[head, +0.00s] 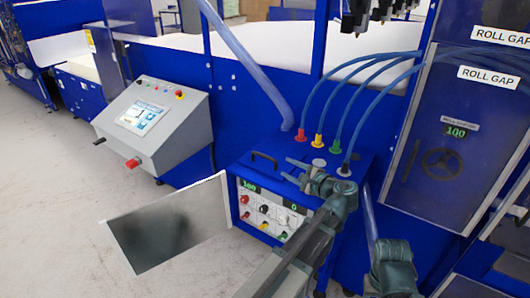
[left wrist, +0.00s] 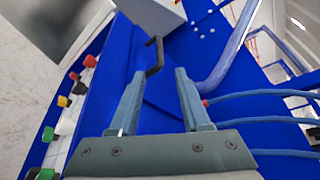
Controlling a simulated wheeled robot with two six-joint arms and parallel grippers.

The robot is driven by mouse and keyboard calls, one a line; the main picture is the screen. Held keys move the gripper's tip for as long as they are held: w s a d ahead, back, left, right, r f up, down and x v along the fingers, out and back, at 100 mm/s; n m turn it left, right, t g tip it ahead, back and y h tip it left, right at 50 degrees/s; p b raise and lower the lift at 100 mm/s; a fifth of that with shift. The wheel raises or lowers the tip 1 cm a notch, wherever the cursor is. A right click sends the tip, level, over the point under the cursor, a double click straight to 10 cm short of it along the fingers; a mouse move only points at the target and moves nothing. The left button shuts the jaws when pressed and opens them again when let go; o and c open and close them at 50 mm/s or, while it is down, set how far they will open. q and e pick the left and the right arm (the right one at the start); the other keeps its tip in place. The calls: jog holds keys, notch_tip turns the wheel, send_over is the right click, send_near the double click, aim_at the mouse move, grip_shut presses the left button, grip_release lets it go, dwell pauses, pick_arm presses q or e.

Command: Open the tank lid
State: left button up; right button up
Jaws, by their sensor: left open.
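The tank is the blue box (head: 335,160) right of centre in the head view, with a black bar handle (head: 265,159) on the left part of its top. The lid (left wrist: 130,45) lies flat and closed in the left wrist view, and the handle (left wrist: 154,55) stands up from it. My left gripper (head: 290,171) is open and empty above the tank top, right of the handle. In the left wrist view its fingertips (left wrist: 159,71) point at the handle. The handle's near end appears between the tips, but contact is not visible.
Blue hoses rise from red (head: 300,135), yellow (head: 318,140) and green (head: 335,146) fittings on the tank top. An open grey panel door (head: 170,225) sticks out left of the control panel (head: 265,212). A grey console (head: 155,125) stands behind left.

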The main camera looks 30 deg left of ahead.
aim_at(267, 158)
pick_arm(q)
jog(key=b+x, duration=0.3)
jog(key=x, duration=1)
jog(key=shift+w+a+f, duration=0.1)
jog(key=shift+w+a, duration=0.1)
jog(key=shift+a, duration=0.15)
grip_shut()
dwell(1.0)
